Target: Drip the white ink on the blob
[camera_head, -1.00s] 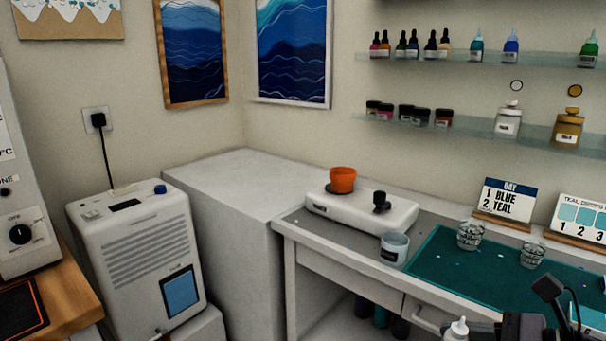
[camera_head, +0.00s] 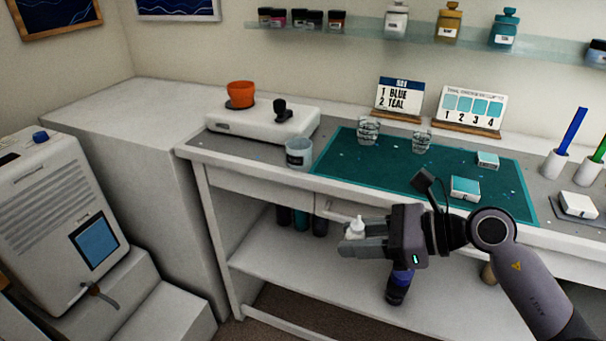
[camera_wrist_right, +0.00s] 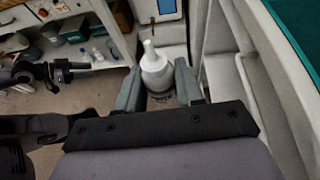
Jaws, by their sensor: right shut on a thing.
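My right gripper (camera_head: 352,244) is shut on a small white bottle (camera_head: 355,228) with a pointed nozzle. It holds the bottle upright in the air in front of the desk, below the level of the mat. In the right wrist view the bottle (camera_wrist_right: 156,68) stands between the two grey fingers, nozzle up; its label is mostly hidden. Two small teal-topped blocks (camera_head: 465,188) (camera_head: 487,160) lie on the teal mat (camera_head: 345,165). I cannot make out a blob on either of them. My left gripper is not in the head view.
Two clear cups (camera_head: 368,131) (camera_head: 421,142) stand at the mat's back, and a labelled cup (camera_head: 299,153) at its left. Pens in white holders (camera_head: 554,165) stand right. The desk's front edge lies behind my gripper.

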